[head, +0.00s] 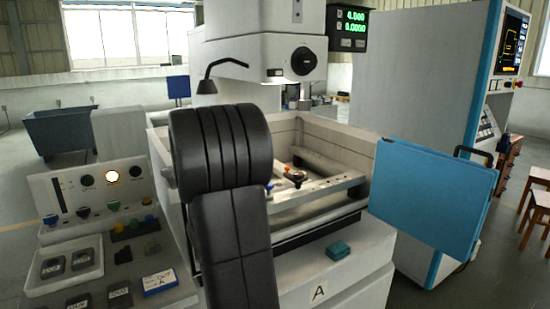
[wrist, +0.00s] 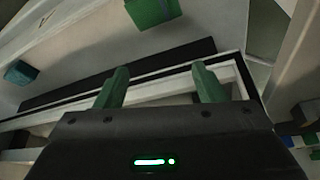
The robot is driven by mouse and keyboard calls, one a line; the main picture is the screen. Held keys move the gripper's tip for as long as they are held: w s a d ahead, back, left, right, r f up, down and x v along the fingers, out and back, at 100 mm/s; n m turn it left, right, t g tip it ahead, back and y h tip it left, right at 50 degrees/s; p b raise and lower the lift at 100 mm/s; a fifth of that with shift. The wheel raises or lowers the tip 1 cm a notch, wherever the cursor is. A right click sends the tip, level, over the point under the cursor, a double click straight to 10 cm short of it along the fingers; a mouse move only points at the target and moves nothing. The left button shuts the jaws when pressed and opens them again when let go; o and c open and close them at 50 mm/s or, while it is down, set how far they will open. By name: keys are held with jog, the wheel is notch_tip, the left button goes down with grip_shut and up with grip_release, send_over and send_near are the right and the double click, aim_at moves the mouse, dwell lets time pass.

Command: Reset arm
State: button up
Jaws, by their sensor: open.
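My gripper (wrist: 160,86) shows in the wrist view with its two green fingers apart and nothing between them. Below the fingers are a pale frame edge and a dark strip, and I cannot tell how far off they are. In the head view my black arm rises in the foreground, in front of the machine's open tank (head: 350,143). My gripper does not show in that view.
The machine's blue door (head: 433,196) stands open at right. A teal block (head: 339,250) lies on the front ledge above an "A" label. A tray (head: 92,279) with dark blocks and a blue-edged card (head: 159,282) are at left. Stools (head: 538,200) stand far right.

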jog(key=w+d+f+m+p, duration=0.1)
jog(key=w+d+f+p, duration=0.1)
jog(key=d, duration=0.3)
jog(key=w+d+f+m+h+p, duration=0.1)
jog(key=d+f+p, duration=0.1)
jog(key=d, duration=0.3)
jog(key=shift+w+d+f, duration=0.3)
jog(key=shift+w, duration=0.1)
